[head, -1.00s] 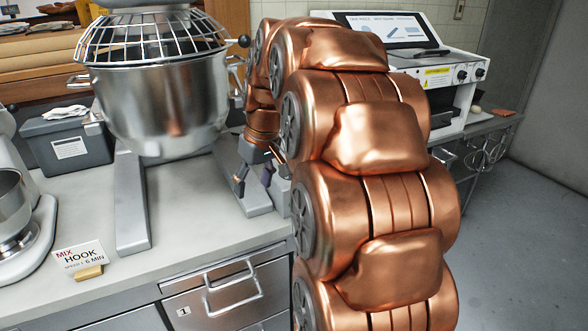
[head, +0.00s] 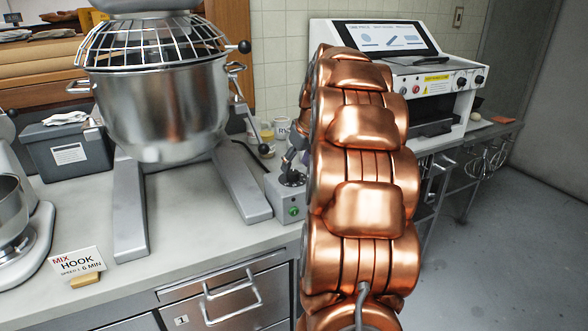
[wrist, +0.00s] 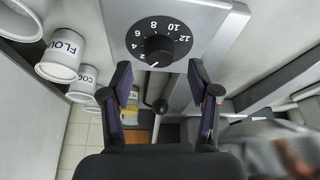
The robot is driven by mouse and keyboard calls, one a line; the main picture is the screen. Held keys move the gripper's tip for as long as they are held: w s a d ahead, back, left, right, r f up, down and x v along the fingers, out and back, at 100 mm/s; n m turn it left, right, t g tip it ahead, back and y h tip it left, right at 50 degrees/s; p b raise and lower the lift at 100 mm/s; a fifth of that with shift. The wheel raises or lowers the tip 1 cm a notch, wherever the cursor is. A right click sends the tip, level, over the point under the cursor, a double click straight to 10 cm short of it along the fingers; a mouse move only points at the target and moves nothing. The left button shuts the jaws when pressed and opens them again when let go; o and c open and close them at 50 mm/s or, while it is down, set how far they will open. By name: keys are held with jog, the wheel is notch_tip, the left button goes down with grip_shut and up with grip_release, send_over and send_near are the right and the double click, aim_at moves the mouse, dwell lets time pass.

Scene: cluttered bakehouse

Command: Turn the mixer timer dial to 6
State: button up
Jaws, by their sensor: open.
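The mixer timer dial (wrist: 158,45) shows in the wrist view as a black round face with white numbers from 2 to 12 and a black knob in its middle. A white mark on the knob points toward the bottom of the picture, away from the 6. My gripper (wrist: 160,70) is open and empty, its two fingertips apart on either side just below the dial, not visibly touching the knob. In the head view the mixer (head: 160,105) stands on the counter with its steel bowl and wire guard. My gripper there is mostly hidden by my copper arm, above a grey control box (head: 288,206).
A sign (head: 78,262) on the counter reads MIX HOOK, 6 MIN. White canisters (wrist: 62,50) stand left of the dial in the wrist view. A black-knobbed lever (wrist: 160,104) shows between the fingers. A white machine (head: 425,85) stands at the back right.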

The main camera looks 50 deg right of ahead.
aim_at(293, 172)
jog(key=shift+x, duration=1.7)
jog(key=c, duration=1.2)
jog(key=shift+o, duration=0.2)
jog(key=m+h, duration=0.1)
jog(key=m, duration=0.3)
jog(key=shift+r+m+h, duration=0.1)
jog(key=shift+m+h, duration=0.3)
jog(key=m+g+h, duration=0.1)
jog(key=m, duration=0.2)
jog(key=shift+w+a+m, duration=0.1)
jog(key=shift+m, duration=0.2)
jog(key=m+g, duration=0.1)
jog(key=m, duration=0.1)
jog(key=m+g+h, duration=0.1)
jog(key=m, duration=0.2)
jog(key=shift+w, duration=0.15)
jog(key=shift+m+g+b, duration=0.4)
jog(key=shift+m+g, duration=0.4)
jog(key=shift+m, duration=0.9)
jog(key=shift+a, duration=0.1)
